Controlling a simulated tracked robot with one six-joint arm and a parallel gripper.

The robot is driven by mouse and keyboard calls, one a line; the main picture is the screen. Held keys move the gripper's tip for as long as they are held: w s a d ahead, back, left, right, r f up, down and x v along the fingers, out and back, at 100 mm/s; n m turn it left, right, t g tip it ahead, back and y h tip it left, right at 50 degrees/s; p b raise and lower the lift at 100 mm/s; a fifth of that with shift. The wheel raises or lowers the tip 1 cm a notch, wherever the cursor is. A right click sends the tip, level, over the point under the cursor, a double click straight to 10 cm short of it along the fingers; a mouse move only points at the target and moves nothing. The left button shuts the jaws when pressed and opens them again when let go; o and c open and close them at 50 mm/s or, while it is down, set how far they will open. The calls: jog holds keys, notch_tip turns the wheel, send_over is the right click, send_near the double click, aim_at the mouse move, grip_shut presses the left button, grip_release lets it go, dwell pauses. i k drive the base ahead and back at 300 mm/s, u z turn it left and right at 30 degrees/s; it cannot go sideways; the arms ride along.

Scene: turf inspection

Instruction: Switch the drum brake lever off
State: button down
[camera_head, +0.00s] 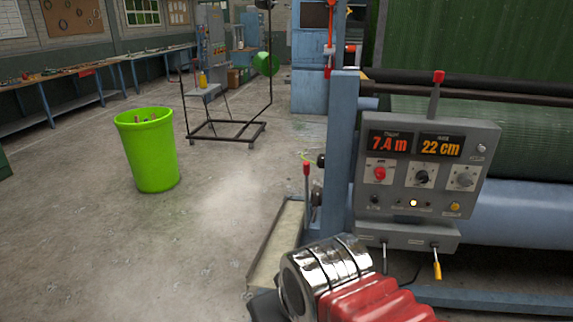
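Several levers show on the machine at the right, and no readable label tells which is the drum brake lever. A red-handled lever (307,182) stands upright left of the blue post. A red-knobbed lever (437,92) rises above the grey control panel (472,140). A yellow-handled lever (437,267) hangs below the panel, right of a thin dark lever (384,258). The red and chrome part of my arm is at the bottom centre, in front of and below the panel. My gripper's fingers do not show.
The panel displays (414,144) read 7.4 m and 22 cm, and one small lamp glows. A blue post (342,150) stands beside the panel. A green bin (148,150) and a black frame cart (228,132) stand on the floor at left. The concrete floor between is open.

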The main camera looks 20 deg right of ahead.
aim_at(306, 164)
jog(key=u, duration=0.05)
jog(key=i, duration=0.95)
jog(key=z, duration=0.1)
